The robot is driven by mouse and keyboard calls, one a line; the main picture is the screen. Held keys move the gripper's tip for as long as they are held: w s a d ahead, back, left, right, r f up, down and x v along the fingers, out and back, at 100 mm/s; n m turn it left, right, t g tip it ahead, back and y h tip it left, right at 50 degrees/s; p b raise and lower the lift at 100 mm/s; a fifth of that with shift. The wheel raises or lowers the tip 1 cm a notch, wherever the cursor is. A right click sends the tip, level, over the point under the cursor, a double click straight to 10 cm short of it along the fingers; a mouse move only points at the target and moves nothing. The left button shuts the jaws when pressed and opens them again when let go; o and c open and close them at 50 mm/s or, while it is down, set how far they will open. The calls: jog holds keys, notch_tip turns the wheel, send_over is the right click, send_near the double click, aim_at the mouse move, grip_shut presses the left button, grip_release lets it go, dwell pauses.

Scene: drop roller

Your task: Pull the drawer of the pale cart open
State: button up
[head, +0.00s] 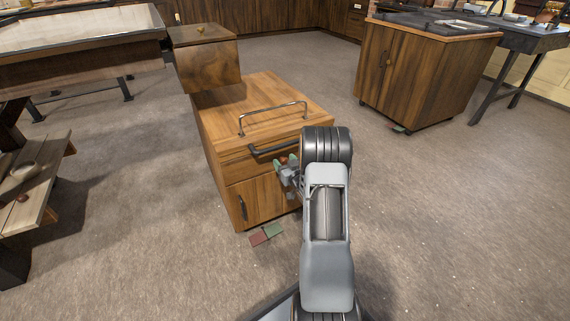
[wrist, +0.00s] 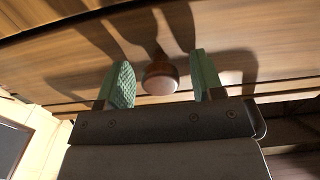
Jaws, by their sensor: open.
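The pale cart (head: 212,128) is a light wooden cabinet left of centre in the head view. Its drawer (head: 240,168) is in the upper front, above a door, and looks shut. My gripper (head: 287,162), with green finger pads, is at the right part of the drawer front. In the wrist view my gripper (wrist: 160,85) is open, with a round brown knob (wrist: 160,77) between its fingers. Gaps show on both sides of the knob. My arm hides the right part of the cart's front.
A dark bar handle (head: 273,149) crosses the cart's upper front, and a metal rail (head: 272,117) stands on its top. Red and green pedals (head: 266,234) lie at its foot. A darker cart (head: 420,75) stands back right. Open floor lies in front.

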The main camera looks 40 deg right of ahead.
grip_shut()
dwell(0.6)
